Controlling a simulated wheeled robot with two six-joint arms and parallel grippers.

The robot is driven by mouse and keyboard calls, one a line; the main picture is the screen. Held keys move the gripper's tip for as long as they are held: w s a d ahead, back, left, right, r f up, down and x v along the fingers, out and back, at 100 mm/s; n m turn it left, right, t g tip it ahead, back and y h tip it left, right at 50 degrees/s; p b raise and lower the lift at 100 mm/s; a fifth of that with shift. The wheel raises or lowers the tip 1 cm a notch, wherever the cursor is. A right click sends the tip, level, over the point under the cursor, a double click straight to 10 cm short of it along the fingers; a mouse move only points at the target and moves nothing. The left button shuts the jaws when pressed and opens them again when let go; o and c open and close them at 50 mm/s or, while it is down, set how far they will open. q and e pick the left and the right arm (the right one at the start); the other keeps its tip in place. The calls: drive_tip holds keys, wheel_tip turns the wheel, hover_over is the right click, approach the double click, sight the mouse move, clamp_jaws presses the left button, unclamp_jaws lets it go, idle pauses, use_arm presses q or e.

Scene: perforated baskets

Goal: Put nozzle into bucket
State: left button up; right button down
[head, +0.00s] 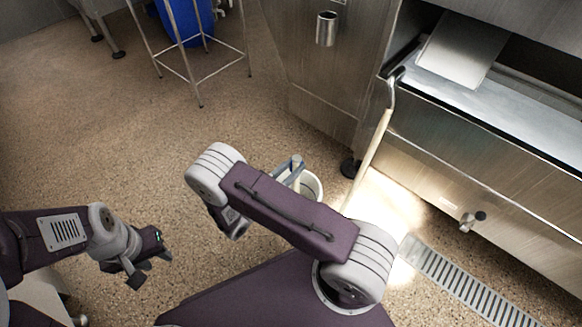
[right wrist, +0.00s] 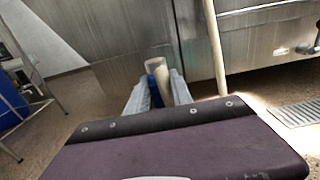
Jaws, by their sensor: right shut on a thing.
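My right gripper (head: 289,170) is shut on the nozzle, a pale beige cylinder (right wrist: 157,74) with blue beside it, seen between the fingers in the right wrist view. In the head view, the pale nozzle (head: 297,172) shows only in part. A white bucket (head: 318,186) stands on the floor just beyond my right forearm, which hides much of it. The right gripper is at or over the bucket's rim; I cannot tell its height. My left gripper (head: 149,268) is open and empty, low at the left.
A pale hose or pole (head: 371,153) runs down from the steel counter (head: 455,165) at the right. A floor drain grate (head: 465,282) lies at the lower right. A metal stand (head: 198,62) with a blue container (head: 185,20) stands at the back. The left floor is clear.

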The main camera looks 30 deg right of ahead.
wheel_tip(320, 180, down, 11)
drive_tip(key=b, duration=0.6)
drive_tip(key=shift+r, duration=0.1)
drive_tip(key=c, duration=1.1)
unclamp_jaws()
drive_tip(key=shift+o, duration=0.2)
drive_tip(key=p+v, duration=0.4)
drive_tip(key=v, duration=0.5)
